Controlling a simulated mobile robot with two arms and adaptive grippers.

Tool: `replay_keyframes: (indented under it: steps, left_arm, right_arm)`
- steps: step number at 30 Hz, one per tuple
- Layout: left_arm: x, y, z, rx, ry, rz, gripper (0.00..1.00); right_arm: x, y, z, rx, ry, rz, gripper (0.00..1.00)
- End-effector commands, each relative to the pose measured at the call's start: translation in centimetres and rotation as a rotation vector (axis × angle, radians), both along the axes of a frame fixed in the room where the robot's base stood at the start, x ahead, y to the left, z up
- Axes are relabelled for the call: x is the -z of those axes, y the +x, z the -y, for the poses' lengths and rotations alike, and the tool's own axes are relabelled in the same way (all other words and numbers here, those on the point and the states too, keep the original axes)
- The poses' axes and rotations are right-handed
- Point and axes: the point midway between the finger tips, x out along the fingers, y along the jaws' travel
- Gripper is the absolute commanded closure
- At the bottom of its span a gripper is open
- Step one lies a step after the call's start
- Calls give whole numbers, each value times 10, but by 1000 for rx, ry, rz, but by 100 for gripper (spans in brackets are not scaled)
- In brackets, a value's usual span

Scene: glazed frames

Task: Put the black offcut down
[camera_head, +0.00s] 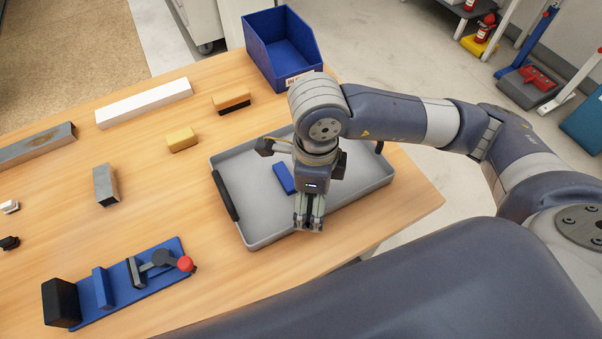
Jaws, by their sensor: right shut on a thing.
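My right gripper (309,224) points down over the front part of the grey tray (357,196), near its front wall. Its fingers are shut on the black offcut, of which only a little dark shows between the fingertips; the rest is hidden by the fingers. I cannot tell whether the offcut touches the tray floor. A blue block (284,178) lies in the tray, left of the gripper and partly hidden by it. My left gripper is not in view.
A blue bin (282,47) stands behind the tray. A blue fixture with a red-knobbed clamp (122,284) lies front left. A white bar (144,102), yellow block (182,139), orange-and-black brush-like block (231,100) and metal bars (106,185) lie left. Bare table separates them.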

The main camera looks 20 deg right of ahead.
Motion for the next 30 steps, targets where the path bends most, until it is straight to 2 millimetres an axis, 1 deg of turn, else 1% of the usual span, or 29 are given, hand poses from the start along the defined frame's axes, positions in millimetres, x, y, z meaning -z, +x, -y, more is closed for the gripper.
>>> replay_keyframes:
  steps: [3,5,8,11,21,25,30]
  left_arm:
    - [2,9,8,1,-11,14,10]
    - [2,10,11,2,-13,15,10]
    - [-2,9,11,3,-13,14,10]
    - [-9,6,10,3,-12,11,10]
    - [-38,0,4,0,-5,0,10]
    - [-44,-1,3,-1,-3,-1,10]
    - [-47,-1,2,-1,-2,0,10]
  right_arm:
    - [4,-2,-3,98,3,1,43]
    - [5,-2,-3,129,3,1,43]
    - [5,5,3,156,1,1,43]
    - [5,21,17,163,-2,0,43]
    - [12,92,74,158,0,-1,43]
    - [16,111,89,154,2,0,43]
    - [20,121,97,151,2,0,43]
